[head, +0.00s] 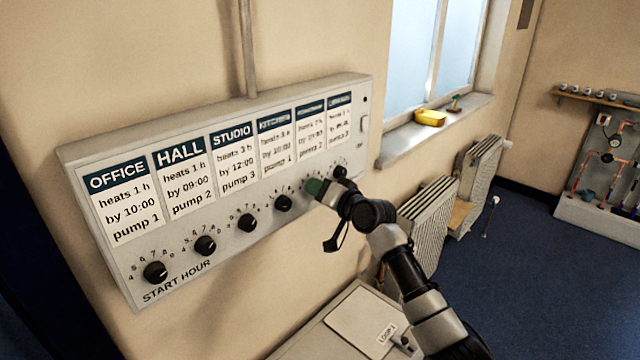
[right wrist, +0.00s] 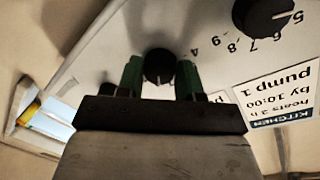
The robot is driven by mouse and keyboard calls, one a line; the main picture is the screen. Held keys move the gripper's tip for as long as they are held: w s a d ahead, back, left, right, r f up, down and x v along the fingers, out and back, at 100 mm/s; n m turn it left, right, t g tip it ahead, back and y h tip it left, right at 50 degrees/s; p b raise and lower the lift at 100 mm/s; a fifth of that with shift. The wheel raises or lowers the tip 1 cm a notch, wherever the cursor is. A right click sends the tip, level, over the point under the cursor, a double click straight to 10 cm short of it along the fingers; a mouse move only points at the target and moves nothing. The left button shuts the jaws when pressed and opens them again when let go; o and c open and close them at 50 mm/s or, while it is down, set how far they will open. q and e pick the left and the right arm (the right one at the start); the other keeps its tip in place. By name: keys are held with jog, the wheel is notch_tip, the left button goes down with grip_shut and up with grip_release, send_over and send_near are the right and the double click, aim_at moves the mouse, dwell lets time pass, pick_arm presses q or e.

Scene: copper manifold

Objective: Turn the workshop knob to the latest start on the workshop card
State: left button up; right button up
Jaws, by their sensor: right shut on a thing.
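A pale control panel (head: 240,215) on the wall carries a row of labelled cards with a black knob under each. The fifth card (head: 311,128), between the kitchen and last cards, sits where the workshop card belongs; its small print is too blurred to read surely. My right gripper (head: 316,187) is at the knob below it and hides that knob in the head view. In the right wrist view, its green fingers (right wrist: 159,78) are shut on the workshop knob (right wrist: 158,66), one on each side. The knob's pointer setting cannot be read. My left gripper is out of view.
The kitchen knob (head: 283,203) is just left of my gripper, and the last knob (head: 340,171) is close on its right. A yellow tray (head: 430,118) stands on the windowsill. Radiators (head: 425,215) and a box top (head: 350,320) lie below.

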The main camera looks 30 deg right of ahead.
jog(key=shift+m+p, duration=0.55)
jog(key=shift+m, duration=0.45)
jog(key=o, duration=0.9)
jog(key=b+v, duration=0.3)
jog(key=v, duration=0.7)
jog(key=shift+s+d+r, duration=0.15)
jog(key=shift+s+d, duration=0.1)
jog(key=shift+s, duration=0.05)
